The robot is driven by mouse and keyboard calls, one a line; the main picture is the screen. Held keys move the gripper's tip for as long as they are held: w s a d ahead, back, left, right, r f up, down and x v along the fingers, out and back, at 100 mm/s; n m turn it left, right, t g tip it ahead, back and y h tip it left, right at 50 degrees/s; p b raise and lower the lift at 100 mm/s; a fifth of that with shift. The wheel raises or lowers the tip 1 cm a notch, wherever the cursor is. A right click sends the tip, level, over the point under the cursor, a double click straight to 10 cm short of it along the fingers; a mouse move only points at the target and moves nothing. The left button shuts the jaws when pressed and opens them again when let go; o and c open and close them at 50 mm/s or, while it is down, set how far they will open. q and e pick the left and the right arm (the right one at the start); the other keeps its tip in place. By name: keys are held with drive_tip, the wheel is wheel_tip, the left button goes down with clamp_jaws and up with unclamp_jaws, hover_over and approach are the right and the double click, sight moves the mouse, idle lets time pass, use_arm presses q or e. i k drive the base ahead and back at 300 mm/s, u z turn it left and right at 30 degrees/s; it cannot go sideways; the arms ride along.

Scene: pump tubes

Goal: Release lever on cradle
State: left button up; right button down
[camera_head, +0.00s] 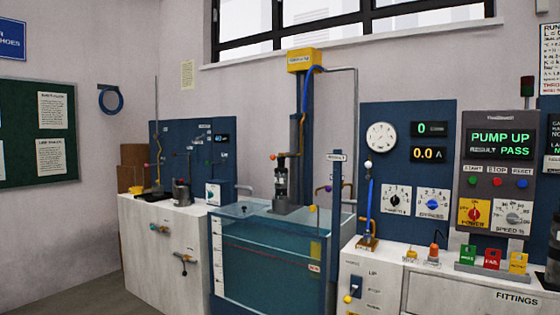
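A dark and grey cylindrical pump (281,182) stands upright against a dark column (297,110) above the water tank (270,262). A holder around it may be the cradle, but I cannot tell for sure. A small orange knob (273,156) juts out to the left near the pump's top; it may be the lever's end. A yellow tag-like part (312,209) is beside the pump at the tank's rim. Neither of my grippers is in view.
A white bench (160,250) with small fixtures stands left of the tank. At right, a control panel (497,170) reads "PUMP UP, RESULT PASS". A gauge board (408,160) and a white cabinet marked "FITTINGS" (480,296) are near it. Open floor shows at lower left.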

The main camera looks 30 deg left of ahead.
sight(272, 156)
drive_tip(key=u, duration=0.55)
drive_tip(key=k, duration=0.65)
drive_tip(key=u, duration=1.2)
drive_tip(key=i, duration=3.15)
drive_tip(key=z, duration=1.65)
drive_tip(key=i, duration=0.65)
drive_tip(key=z, duration=0.55)
